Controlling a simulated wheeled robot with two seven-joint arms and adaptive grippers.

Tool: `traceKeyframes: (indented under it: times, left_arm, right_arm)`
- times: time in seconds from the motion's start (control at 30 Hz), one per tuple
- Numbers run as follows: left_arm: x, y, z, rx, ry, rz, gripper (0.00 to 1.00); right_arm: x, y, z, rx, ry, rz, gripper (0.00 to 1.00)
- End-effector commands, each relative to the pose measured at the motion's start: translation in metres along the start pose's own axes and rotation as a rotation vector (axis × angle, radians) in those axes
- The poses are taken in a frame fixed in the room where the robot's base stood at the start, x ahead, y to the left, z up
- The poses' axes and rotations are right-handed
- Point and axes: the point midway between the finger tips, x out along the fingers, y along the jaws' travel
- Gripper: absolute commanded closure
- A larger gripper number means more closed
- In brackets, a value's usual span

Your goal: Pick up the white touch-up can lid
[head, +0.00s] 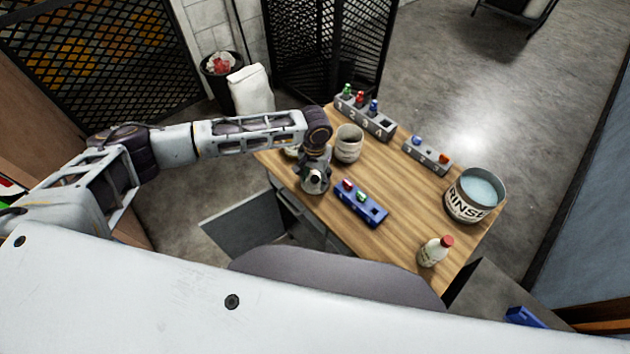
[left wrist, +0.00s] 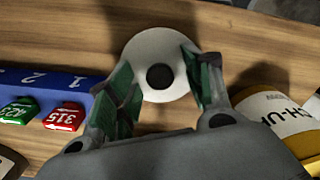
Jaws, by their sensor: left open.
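The white touch-up can lid (left wrist: 142,50) is a round disc with a dark round knob in the middle, lying on the wooden table. In the left wrist view my left gripper (left wrist: 156,62) is open, its green-padded fingers on either side of the knob and overlapping the disc. I cannot tell whether they touch it. In the head view my left gripper (head: 315,180) is over the table's left part. My right gripper is out of view.
A blue numbered rack (head: 372,215) with coloured pieces sits near the gripper. Two grey racks (head: 383,131) (head: 424,158) stand farther back. A rinse bucket (head: 463,208) and a red-capped bottle (head: 433,253) stand at the right. The middle of the table is clear.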

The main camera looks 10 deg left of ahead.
Motion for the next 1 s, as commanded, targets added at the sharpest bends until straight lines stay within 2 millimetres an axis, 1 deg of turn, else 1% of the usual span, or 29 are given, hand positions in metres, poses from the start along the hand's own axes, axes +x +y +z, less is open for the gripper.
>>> traceKeyframes:
  times: [0.27,0.3,0.6,0.67,1.0]
  left_arm:
    - [-0.0002,0.0,-0.0001,0.0,0.0,0.0,0.49]
    - [-0.0003,0.0001,-0.0001,0.0,0.0,0.0,0.51]
    - [-0.0004,0.0,-0.0001,0.0,0.0,0.0,0.89]
    - [-0.0004,0.0,-0.0001,0.0,0.0,0.0,0.96]
    - [-0.0026,0.0,-0.0004,-0.001,0.001,0.0,0.97]
  right_arm:
    - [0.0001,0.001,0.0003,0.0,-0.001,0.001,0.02]
    - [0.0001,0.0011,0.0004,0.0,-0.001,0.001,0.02]
    - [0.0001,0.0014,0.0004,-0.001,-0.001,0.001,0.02]
    - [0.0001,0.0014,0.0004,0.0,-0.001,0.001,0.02]
    - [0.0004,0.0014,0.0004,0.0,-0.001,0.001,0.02]
